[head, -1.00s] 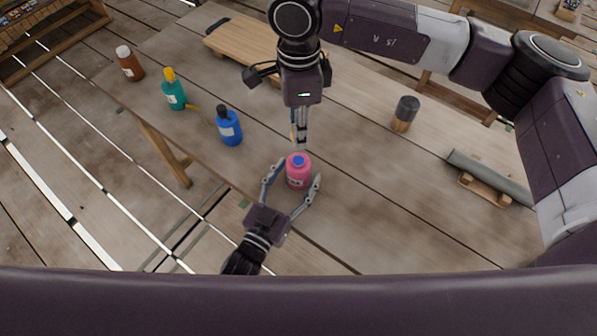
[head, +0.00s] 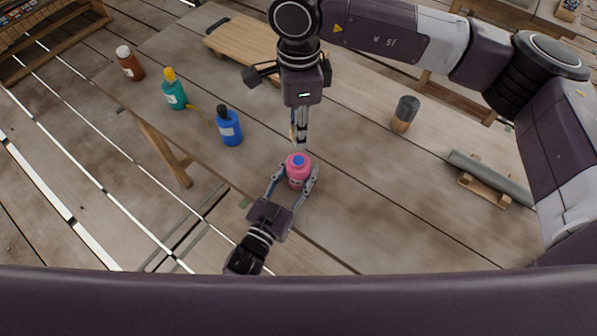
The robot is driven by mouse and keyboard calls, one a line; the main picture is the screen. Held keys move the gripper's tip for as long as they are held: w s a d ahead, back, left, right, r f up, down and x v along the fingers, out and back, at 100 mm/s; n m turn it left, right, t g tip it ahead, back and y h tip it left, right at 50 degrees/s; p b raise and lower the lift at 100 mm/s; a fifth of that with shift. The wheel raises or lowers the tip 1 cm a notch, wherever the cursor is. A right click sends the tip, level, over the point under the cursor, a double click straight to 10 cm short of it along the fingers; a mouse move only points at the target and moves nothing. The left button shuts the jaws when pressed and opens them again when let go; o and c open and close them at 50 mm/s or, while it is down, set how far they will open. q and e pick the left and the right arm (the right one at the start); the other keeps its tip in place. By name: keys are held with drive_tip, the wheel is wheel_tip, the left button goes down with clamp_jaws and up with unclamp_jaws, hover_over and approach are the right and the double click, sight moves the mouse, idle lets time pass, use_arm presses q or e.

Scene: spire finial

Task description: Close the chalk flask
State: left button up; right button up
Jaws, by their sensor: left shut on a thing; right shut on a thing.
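A pink flask (head: 298,174) with a pale label stands upright near the table's front edge. A blue round spot shows at its top; I cannot tell whether it is a cap or the mouth. My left gripper (head: 294,181) is shut on the flask's body, one finger on each side. My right gripper (head: 301,146) points down just behind and above the flask top, its fingers close together. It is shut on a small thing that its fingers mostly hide. I cannot tell whether that thing touches the flask.
A blue bottle (head: 229,128), a teal bottle with a yellow cap (head: 174,95) and a brown bottle with a white cap (head: 131,65) stand to the left. A wooden board (head: 243,47) lies behind. A dark-topped cylinder (head: 404,115) and a grey bar on a wooden stand (head: 490,177) are to the right.

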use_arm(q)
clamp_jaws()
use_arm(e)
hover_over(298, 160)
drive_tip(key=shift+f, duration=2.5)
drive_tip(key=shift+f, duration=0.15)
drive_tip(key=shift+f, duration=0.75)
drive_tip(key=shift+f, duration=0.6)
drive_tip(key=o, duration=0.8)
drive_tip(key=shift+o, duration=0.2)
wheel_tip(298, 160, up, 12)
